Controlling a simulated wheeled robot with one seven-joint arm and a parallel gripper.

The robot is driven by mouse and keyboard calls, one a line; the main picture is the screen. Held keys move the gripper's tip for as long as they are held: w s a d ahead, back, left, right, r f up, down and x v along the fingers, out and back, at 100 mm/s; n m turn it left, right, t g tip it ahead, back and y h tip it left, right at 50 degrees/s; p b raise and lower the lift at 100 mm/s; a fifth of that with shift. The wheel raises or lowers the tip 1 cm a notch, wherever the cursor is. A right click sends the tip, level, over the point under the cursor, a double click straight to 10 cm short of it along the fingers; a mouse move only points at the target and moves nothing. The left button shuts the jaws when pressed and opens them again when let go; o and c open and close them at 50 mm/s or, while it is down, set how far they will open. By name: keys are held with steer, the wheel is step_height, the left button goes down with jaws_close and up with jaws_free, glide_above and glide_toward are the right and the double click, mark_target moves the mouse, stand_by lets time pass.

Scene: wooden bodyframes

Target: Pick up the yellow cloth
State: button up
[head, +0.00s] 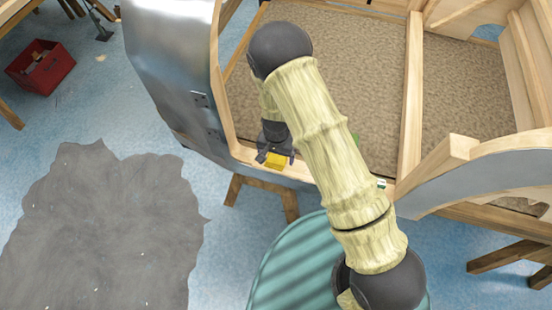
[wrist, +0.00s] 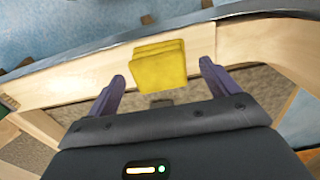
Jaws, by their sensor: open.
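The yellow cloth (wrist: 159,66) is a small folded stack on the light wooden edge of the bodyframe. In the wrist view it lies just ahead of my gripper (wrist: 163,84), between the lines of the two purple fingers. The fingers are apart, with a gap on each side of the cloth, and do not touch it. In the head view the cloth (head: 277,160) shows next to my gripper (head: 274,157) at the frame's front edge. My arm hides part of the frame to the right of it.
The wooden bodyframe (head: 411,95) has a brown textured panel (head: 345,60) and a metal sheet (head: 165,60) at its left. A red crate (head: 40,68) stands on the floor at far left. A grey patch (head: 105,230) covers the floor.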

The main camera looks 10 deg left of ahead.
steer(key=shift+f, duration=1.2)
steer(key=c, duration=1.1)
